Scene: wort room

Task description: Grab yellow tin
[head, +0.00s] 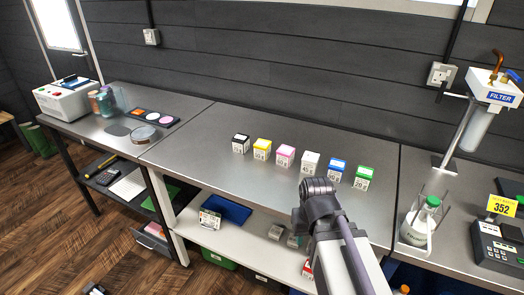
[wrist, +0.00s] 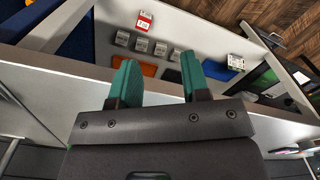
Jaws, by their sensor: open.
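The yellow tin (head: 262,149), a small box-like block with a yellow top and a white labelled front, stands on the grey metal bench (head: 215,165) in the head view. It is second from the left in a row, between a black tin (head: 240,144) and a pink tin (head: 285,156). I cannot make it out in the wrist view. My gripper (wrist: 157,80) shows in the wrist view with its two teal fingers apart and nothing held between them. It faces the lower shelf. In the head view my arm is right of the yellow tin, and the fingers are not visible.
White (head: 310,165), blue (head: 336,171) and green (head: 362,179) tins continue the row rightward, close to my arm. A white bottle (head: 418,226) and filter stand (head: 458,130) are at right. The bench left of the row is clear. The lower shelf (wrist: 108,30) holds several small items.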

